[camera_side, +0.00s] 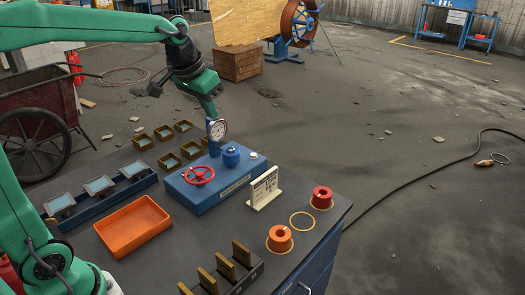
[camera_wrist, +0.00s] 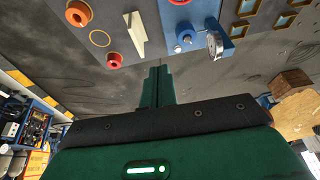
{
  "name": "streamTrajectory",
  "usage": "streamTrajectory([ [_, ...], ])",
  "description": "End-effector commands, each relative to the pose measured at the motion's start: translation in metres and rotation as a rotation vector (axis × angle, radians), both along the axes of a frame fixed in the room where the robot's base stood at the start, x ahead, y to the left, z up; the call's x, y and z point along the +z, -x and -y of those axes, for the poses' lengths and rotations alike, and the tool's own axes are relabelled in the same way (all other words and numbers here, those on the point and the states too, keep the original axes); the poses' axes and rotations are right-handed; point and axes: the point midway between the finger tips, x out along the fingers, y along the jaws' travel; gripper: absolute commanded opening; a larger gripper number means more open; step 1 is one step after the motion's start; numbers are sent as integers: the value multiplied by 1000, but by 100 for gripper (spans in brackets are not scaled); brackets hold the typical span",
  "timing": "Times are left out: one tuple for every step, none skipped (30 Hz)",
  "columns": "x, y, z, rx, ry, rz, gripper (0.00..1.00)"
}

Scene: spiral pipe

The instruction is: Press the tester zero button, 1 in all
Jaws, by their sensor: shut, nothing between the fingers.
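The tester (camera_side: 212,187) is a blue box on the dark bench, with a red handwheel (camera_side: 198,175), a blue cap (camera_side: 231,156) and a round white-faced gauge (camera_side: 217,129) on a blue post. A small pale button (camera_side: 253,155) shows at the top's far right corner; I cannot read a label on it. My gripper (camera_side: 211,114) is shut and empty, and its fingertips overlap the gauge's top in the side view. In the wrist view my gripper (camera_wrist: 157,70) points toward the bench edge, apart from the tester (camera_wrist: 190,14) and left of the gauge (camera_wrist: 214,43).
A white sign (camera_side: 263,188) stands right of the tester. An orange tray (camera_side: 132,226) lies left. Several brown-framed bins (camera_side: 165,132) line the back. A slotted rack (camera_side: 225,268) is at the front.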

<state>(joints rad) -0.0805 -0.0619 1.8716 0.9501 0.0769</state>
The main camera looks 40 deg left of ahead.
Motion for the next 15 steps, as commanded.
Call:
streamTrajectory([
  [-3, -10, -3, 1, 0, -7, 0],
  [-4, -15, -4, 2, 0, -11, 0],
  [-6, -22, -6, 2, -1, -14, 0],
  [-7, -28, -7, 3, -2, -17, 0],
  [-9, -33, -8, 2, -3, -20, 0],
  [-11, -40, -10, 2, -4, -23, 0],
  [-12, -45, -12, 2, -3, -26, 0],
  [-14, -51, -14, 3, -4, -29, 0],
  [-17, -57, -16, 3, -4, -33, 0],
  [-19, -63, -17, 3, -5, -36, 0],
  [-21, -68, -19, 3, -5, -38, 0],
  [-24, -74, -21, 4, -6, -42, 0],
  [-26, -80, -22, 4, -6, -45, 0],
  [-29, -85, -24, 4, -6, -48, 0],
  [-32, -91, -26, 4, -7, -51, 0],
])
